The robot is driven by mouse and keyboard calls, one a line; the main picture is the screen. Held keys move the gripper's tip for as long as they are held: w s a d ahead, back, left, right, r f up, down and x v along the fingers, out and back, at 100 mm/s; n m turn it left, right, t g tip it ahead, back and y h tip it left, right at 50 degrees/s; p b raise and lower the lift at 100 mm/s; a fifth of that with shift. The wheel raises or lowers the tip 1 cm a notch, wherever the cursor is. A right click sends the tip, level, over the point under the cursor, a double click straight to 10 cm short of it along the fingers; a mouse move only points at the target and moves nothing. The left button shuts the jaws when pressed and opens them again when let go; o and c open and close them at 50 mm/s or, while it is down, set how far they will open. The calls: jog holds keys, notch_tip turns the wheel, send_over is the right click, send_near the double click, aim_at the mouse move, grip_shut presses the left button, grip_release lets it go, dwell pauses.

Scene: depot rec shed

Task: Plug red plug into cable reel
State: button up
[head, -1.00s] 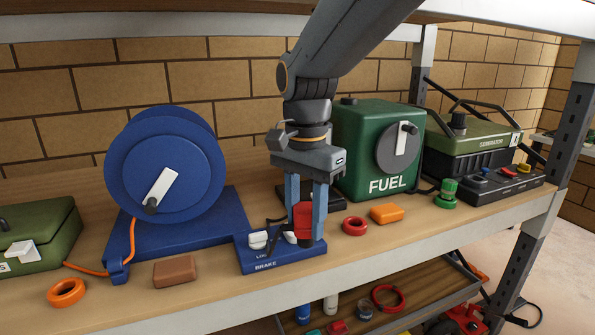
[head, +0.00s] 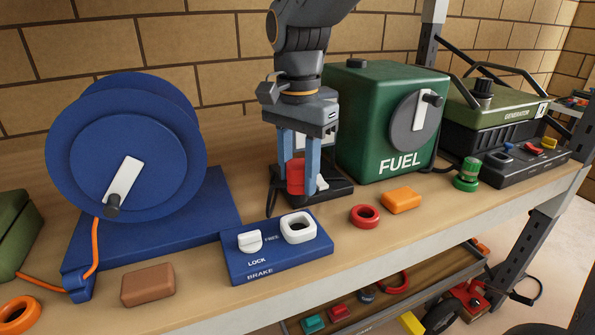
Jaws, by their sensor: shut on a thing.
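The cable reel (head: 80,165) is a blue drum with a white crank on a blue base at the left, with an orange cable. A blue brake panel (head: 275,262) in front of its base has a white knob (head: 249,241) and a white squarish ring (head: 298,227) around an opening. My gripper (head: 299,182) is shut on the red plug (head: 296,178), which hangs upright between its blue fingers. In the picture the plug is above the ring, apart from it. A dark cord hangs beside the plug.
A black device (head: 333,192) stands behind my gripper, partly hidden. The green fuel box (head: 365,130) and generator (head: 515,120) stand to the right. A red ring (head: 365,216), orange block (head: 401,200) and brown block (head: 147,285) lie along the front of the bench.

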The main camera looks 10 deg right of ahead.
aim_at(298, 194)
jog(key=shift+f+b, duration=2.15)
jog(key=shift+f, duration=0.2)
jog(key=shift+s+p, duration=0.1)
jog(key=shift+p, duration=0.35)
jog(key=shift+a+f+b, duration=0.1)
jog(key=shift+f+b, duration=0.2)
jog(key=shift+f, duration=1.2)
jog(key=o, duration=1.1)
